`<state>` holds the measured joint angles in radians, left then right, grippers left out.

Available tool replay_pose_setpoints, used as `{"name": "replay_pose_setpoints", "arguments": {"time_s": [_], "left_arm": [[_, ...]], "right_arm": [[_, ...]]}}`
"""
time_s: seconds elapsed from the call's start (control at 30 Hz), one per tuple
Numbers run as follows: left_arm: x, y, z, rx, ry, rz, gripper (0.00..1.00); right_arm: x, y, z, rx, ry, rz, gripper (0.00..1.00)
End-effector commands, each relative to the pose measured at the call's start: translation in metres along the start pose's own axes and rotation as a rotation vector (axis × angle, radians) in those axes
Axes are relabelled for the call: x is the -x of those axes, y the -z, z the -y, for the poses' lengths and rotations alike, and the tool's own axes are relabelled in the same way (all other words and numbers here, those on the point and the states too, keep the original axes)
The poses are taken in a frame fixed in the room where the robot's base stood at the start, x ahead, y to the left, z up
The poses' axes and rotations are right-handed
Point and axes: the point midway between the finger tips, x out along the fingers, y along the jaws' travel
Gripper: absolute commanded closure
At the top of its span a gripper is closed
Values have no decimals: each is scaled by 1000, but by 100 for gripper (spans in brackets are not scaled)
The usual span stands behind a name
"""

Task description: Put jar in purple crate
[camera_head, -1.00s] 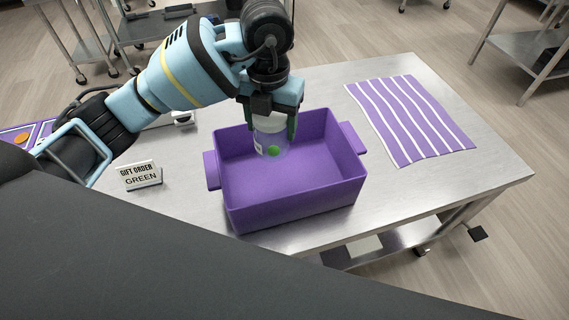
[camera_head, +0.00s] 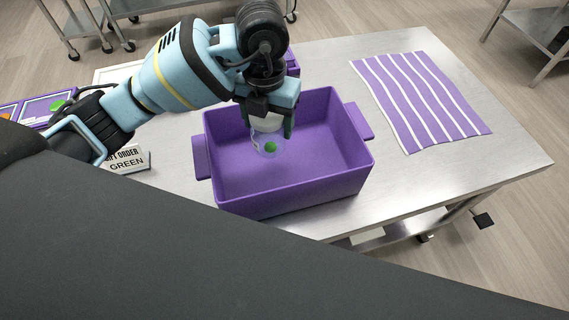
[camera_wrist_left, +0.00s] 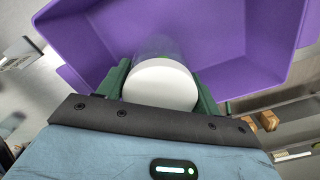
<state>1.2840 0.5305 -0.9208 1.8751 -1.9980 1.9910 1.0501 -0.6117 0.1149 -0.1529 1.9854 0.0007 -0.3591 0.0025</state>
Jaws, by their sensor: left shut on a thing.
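The jar (camera_head: 268,143) is clear with a white lid and has something green inside near its bottom. My left gripper (camera_head: 269,118) is shut on the jar by its lid end and holds it upright over the purple crate (camera_head: 335,172), within the outline of its opening. In the left wrist view the white lid (camera_wrist_left: 160,85) sits between the green fingers, with the purple crate (camera_wrist_left: 235,50) beyond it. I cannot tell whether the jar touches the crate floor. My right gripper is not in view.
The crate stands on a steel table (camera_head: 400,180). A purple and white striped cloth (camera_head: 420,100) lies at the right. A sign reading GREEN (camera_head: 127,160) stands left of the crate. A purple panel with a green spot (camera_head: 50,108) is at the far left.

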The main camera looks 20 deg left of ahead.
Motion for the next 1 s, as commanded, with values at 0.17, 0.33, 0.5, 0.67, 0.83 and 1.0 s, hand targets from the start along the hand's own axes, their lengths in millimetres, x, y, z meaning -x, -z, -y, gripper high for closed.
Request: {"name": "replay_pose_setpoints", "arguments": {"time_s": [0.17,0.33,0.5,0.67,0.83,1.0], "left_arm": [[-12,0,0,1,0,0,62],[-42,0,0,2,-1,-1,62],[-59,0,0,0,0,2,62],[-61,0,0,0,0,4,62],[-73,0,0,1,-1,0,62],[-95,0,0,0,-1,1,62]], "right_arm": [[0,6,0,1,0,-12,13],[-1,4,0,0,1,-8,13],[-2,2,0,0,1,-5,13],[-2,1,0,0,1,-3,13],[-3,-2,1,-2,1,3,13],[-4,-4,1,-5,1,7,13]]}}
